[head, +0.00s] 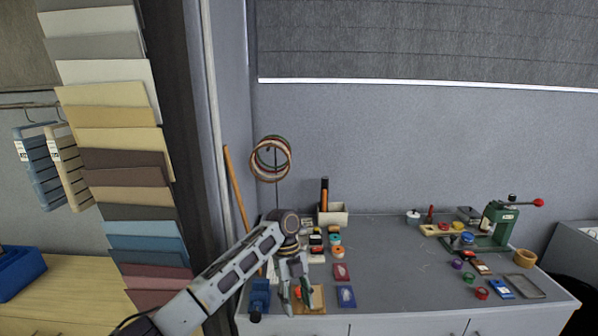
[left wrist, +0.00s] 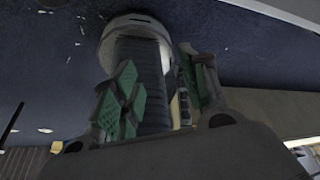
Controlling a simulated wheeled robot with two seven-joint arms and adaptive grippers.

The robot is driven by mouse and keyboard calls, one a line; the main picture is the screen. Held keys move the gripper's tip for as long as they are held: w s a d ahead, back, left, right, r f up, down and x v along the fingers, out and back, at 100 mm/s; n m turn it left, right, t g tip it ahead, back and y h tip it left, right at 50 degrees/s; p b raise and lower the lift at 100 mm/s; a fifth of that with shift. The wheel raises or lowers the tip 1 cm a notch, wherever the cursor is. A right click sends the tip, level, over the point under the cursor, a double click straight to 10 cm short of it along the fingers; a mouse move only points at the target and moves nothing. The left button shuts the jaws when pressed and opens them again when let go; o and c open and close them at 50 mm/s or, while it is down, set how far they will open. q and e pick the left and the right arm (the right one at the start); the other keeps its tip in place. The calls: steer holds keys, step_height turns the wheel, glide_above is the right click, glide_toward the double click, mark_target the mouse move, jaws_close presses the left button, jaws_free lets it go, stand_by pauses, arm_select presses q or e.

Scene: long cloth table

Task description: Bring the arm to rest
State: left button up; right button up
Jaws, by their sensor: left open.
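My left arm comes in from the lower left in the head view. Its gripper (head: 295,297) hangs with fingers pointing down at the left front part of the grey table (head: 385,265). The fingers are apart, with nothing visible held between them. Behind them is a small wooden board (head: 317,300) with an orange-red piece, partly hidden; I cannot tell whether the fingers touch it. In the left wrist view the green finger pads (left wrist: 122,100) stand apart. A dark ribbed shape with a pale rim shows beyond them; I cannot tell what it is. My right gripper is not in view.
A blue block (head: 259,297) stands just left of the gripper. Red and blue cards (head: 346,296) lie to its right. A green press (head: 497,222) and several small pots stand on the right. The table's middle is clear. Hanging fabric samples (head: 130,140) are at left.

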arm_select(q)
steer(key=s+d+f+n+t+h, duration=0.2)
steer(key=s+f+n, duration=0.5)
steer(key=s+f, duration=0.25)
steer(key=s+a+f+n+t, duration=0.2)
steer(key=s+a+f+n, duration=0.3)
steer(key=n, duration=0.4)
steer(key=s+a+r+n+t+y, duration=0.1)
steer(key=s+a+n+t+y, duration=0.1)
steer(key=s+a+n, duration=0.55)
steer(key=s+a+r+n+t+y, duration=0.2)
steer(key=s+a+n, duration=0.25)
steer(key=a, duration=0.65)
step_height(320, 180, down, 34)
steer(key=s+a+g, duration=0.2)
steer(key=s+a+f, duration=0.3)
steer(key=s+f, duration=0.6)
steer(key=s, duration=0.1)
steer(key=s+a+f, duration=0.4)
steer(key=s+f, duration=0.6)
steer(key=shift+s+g, duration=0.3)
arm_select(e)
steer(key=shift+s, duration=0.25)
